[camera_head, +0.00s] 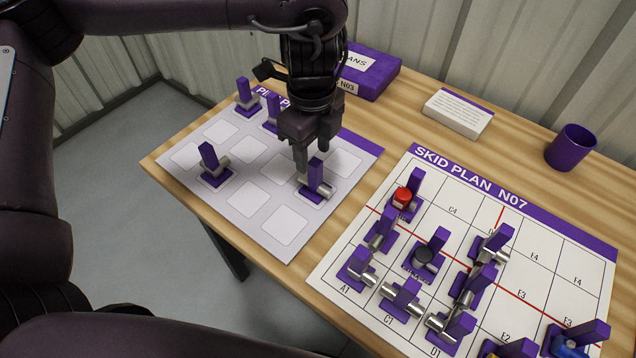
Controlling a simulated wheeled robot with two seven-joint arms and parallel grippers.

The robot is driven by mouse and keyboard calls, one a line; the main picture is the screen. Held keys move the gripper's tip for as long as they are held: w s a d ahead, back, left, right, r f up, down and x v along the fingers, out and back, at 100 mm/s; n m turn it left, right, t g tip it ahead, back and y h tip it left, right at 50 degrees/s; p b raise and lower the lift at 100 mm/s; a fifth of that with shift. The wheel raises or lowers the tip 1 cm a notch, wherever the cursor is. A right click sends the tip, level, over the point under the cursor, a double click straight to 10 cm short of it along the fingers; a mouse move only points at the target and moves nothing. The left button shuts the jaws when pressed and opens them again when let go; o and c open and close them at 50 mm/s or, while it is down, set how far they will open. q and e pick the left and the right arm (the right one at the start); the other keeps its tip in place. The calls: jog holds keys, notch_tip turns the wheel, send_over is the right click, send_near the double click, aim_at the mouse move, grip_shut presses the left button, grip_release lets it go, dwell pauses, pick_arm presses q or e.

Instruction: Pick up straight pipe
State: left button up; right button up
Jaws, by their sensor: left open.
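My left gripper (312,158) points down over the pipe parts sheet (262,228) on the wooden table. It is open, with its fingers at a piece with a purple upright tab and a short grey straight pipe (325,190). The fingers partly hide this piece, and I cannot tell whether they touch it. Another purple-tabbed piece with a grey pipe fitting (216,168) stands on the same sheet to the left. Two more tabbed pieces (246,97) stand at the sheet's back edge, one partly behind the gripper. My right gripper is not in view.
The SKID PLAN N07 board (345,262) lies to the right and holds several tabbed fittings, including one with a red part (402,198). A purple box (375,77), a white labelled block (458,113) and a purple cup (570,147) stand along the back.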

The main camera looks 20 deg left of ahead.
aim_at(315, 175)
pick_arm(q)
notch_tip(315, 175, down, 7)
jog(key=shift+d+f, duration=0.15)
jog(key=shift+f, duration=0.05)
grip_shut()
dwell(0.5)
